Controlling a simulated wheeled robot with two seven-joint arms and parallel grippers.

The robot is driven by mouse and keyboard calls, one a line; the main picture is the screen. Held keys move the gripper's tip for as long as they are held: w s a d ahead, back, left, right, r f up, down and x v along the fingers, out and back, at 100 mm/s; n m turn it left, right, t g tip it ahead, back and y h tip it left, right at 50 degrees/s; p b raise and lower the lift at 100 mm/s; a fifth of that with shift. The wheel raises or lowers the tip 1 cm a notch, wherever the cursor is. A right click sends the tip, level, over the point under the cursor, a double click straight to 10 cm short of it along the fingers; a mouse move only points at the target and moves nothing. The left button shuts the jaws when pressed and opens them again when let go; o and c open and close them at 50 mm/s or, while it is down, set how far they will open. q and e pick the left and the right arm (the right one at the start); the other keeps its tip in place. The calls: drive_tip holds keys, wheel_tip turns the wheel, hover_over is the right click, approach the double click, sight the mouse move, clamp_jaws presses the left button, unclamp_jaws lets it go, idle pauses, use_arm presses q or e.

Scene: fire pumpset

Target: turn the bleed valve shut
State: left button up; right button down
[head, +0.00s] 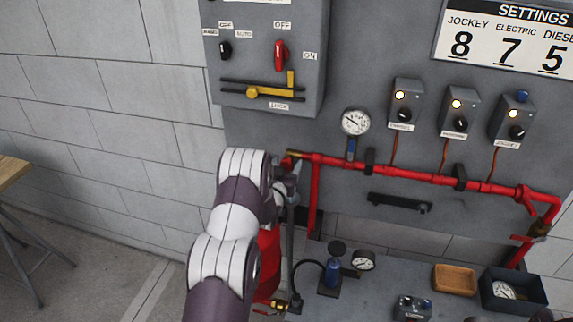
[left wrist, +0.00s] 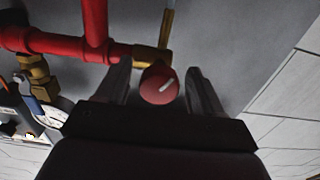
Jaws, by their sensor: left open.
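The bleed valve shows in the left wrist view as a round red knob (left wrist: 158,84) with a white pointer mark, in front of a brass body (left wrist: 150,54) at the end of the red pipe. In the head view, the pipe's brass end (head: 291,154) shows, but my left arm hides most of the valve. My left gripper (left wrist: 160,68) is open, with one finger on each side of the knob. I cannot tell whether either finger touches it. In the head view the left gripper (head: 287,180) is partly hidden behind my wrist. My right gripper is not in view.
The red pipe (head: 420,176) runs right along the grey panel, below a pressure gauge (head: 355,121) and several switch boxes. A grey cabinet (head: 264,90) hangs above my arm. Below are a blue hand pump (head: 332,273), a wooden tray (head: 455,279) and a dark bin (head: 513,291).

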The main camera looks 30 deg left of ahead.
use_arm(q)
drive_tip(key=shift+c, duration=0.3)
drive_tip(key=c, duration=1)
drive_tip(key=shift+f+m+b, duration=0.15)
drive_tip(key=shift+m+b, duration=0.25)
drive_tip(key=shift+b, duration=0.35)
drive_tip(key=m+b, duration=1.2)
drive_tip(key=b, duration=0.5)
drive_tip(key=shift+f, duration=0.2)
drive_tip(key=m+b, duration=0.4)
drive_tip(key=b, duration=0.2)
drive_tip(key=m+b, duration=0.4)
drive_tip(key=b, duration=0.2)
drive_tip(key=m+b, duration=0.5)
drive_tip(key=b, duration=0.2)
drive_tip(key=shift+r, duration=0.25)
drive_tip(key=shift+r+m+b, duration=0.15)
drive_tip(key=shift+m+b, duration=0.8)
drive_tip(key=shift+m, duration=0.15)
drive_tip(key=shift+r+m+b, duration=0.2)
drive_tip(key=shift+m+b, duration=0.4)
drive_tip(key=shift+m, duration=0.5)
